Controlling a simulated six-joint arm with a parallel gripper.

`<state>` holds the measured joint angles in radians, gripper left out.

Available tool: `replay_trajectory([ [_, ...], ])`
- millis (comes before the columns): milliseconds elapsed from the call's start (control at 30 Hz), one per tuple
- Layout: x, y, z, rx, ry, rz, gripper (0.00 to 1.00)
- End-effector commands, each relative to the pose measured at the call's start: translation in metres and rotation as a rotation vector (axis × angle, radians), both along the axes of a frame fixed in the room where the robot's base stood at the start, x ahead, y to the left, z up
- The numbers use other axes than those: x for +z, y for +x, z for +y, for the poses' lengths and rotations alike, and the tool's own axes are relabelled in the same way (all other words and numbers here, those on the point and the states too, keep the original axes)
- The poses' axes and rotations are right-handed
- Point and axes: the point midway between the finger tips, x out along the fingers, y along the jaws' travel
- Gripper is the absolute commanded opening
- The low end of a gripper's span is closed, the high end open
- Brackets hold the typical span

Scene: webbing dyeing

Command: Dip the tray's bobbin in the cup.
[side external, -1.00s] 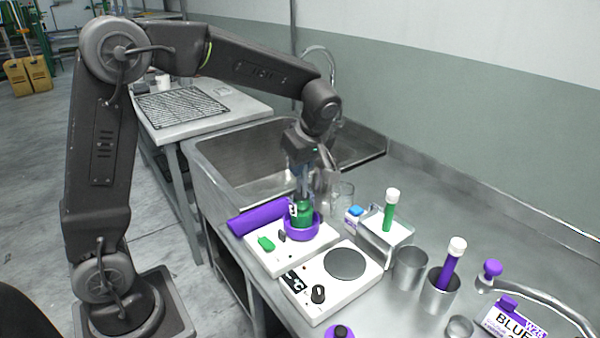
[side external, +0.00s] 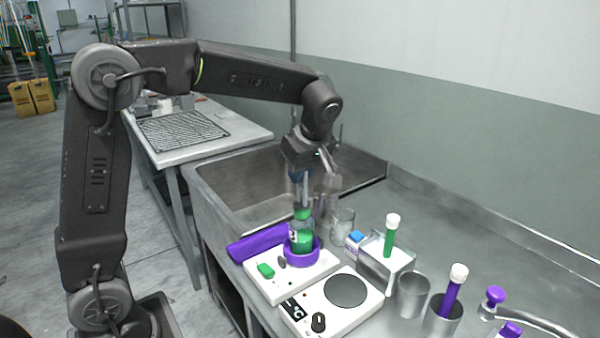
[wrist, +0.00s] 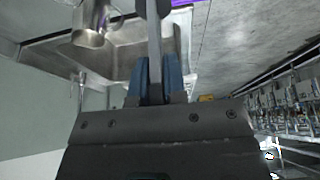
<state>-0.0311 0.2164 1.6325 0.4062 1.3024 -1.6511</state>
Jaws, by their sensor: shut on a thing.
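My gripper (side external: 301,182) is above the hotplate, pointing down. In the wrist view its blue fingers (wrist: 157,78) are shut on a thin grey shaft (wrist: 155,45), which I take to be the bobbin's. Below the gripper in the side view, a green piece (side external: 302,214) on the held thing is at the mouth of a clear cup (side external: 301,228) with green liquid. The cup stands in a purple ring (side external: 315,254) on a white hotplate (side external: 290,282). Whether the green piece touches the cup is unclear. I cannot make out the tray.
A glass beaker (side external: 343,224), a holder (side external: 386,264) with a green tube and metal cups (side external: 411,296) stand further right. The sink (side external: 245,190) is behind.

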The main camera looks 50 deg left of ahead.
Motion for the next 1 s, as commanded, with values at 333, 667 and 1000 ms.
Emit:
replay_trajectory([
  [333,0.001,0.0,0.0,0.0,0.0,-0.001,0.0],
  [667,0.03,0.001,0.0,-0.001,0.001,-0.004,0.0],
  [1000,0.04,0.0,0.0,0.0,0.0,-0.001,0.0],
])
